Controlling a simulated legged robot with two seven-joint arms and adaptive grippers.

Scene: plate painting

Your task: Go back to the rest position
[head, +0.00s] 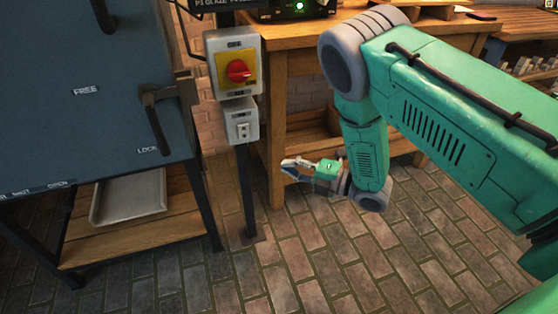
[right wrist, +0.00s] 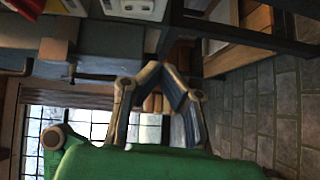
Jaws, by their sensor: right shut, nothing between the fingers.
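My right arm, green with grey joints, comes in from the right in the head view and bends down. Its gripper (head: 297,164) is shut and empty, pointing left above the brick floor, in front of the wooden workbench. In the right wrist view the fingers of the right gripper (right wrist: 172,72) meet at their tips with nothing between them. My left gripper is not in view.
A blue-grey cabinet (head: 80,95) with a latch handle stands at the left. A switch box with a red knob (head: 238,71) is on a post beside it. A wooden workbench (head: 290,95) stands behind my arm. The brick floor (head: 310,260) in front is clear.

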